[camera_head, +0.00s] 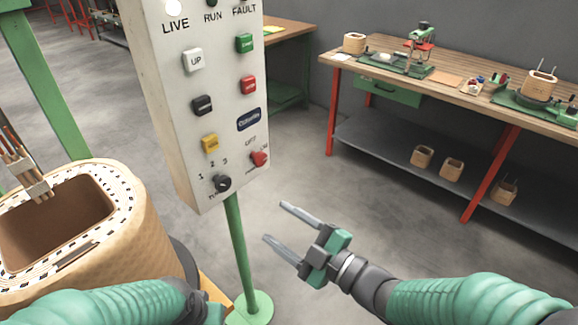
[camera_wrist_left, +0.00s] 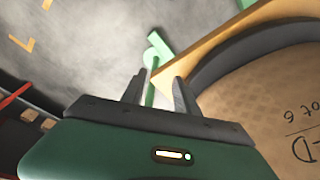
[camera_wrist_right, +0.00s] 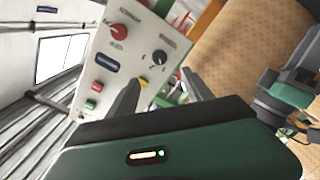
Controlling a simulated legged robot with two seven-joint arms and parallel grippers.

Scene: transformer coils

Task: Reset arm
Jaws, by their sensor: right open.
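My right gripper (camera_head: 274,222) is open and empty, over the floor to the right of the control panel's green post. Its fingers also show in the right wrist view (camera_wrist_right: 163,90), with the panel beyond them. My left arm comes in at the bottom left of the head view, in front of the coil; its fingertips are not visible there. In the left wrist view my left gripper (camera_wrist_left: 162,90) shows two fingers spread apart with nothing between them. The control panel (camera_head: 205,110) stands upright with coloured buttons, a black knob and a red switch.
A large tan coil (camera_head: 140,215) stands at the left, close to my left arm. A green post (camera_head: 235,250) holds up the panel. A wooden workbench (camera_head: 470,95) with tools and small coils stands at the back right. Open floor lies between the panel and the bench.

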